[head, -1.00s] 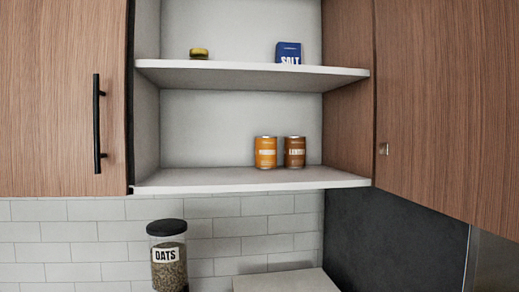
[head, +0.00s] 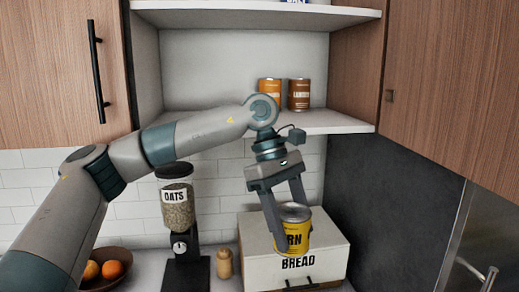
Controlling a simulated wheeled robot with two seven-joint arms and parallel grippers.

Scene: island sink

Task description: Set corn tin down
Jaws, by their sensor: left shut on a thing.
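A yellow corn tin (head: 295,235) with a dark band and the letters "RN" showing is held upright in my left gripper (head: 287,218). The gripper points down, with its fingers around the tin. The tin is in front of the white bread box (head: 265,245) in the picture; I cannot tell whether it touches the box. My left arm comes in from the left and crosses in front of the open shelf (head: 345,122). My right gripper is not in view.
An orange tin (head: 270,86) and a brown tin (head: 299,94) stand on the shelf's right part. An oats dispenser (head: 177,205), a small wooden jar (head: 224,264) and a fruit bowl (head: 120,258) stand left of the bread box.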

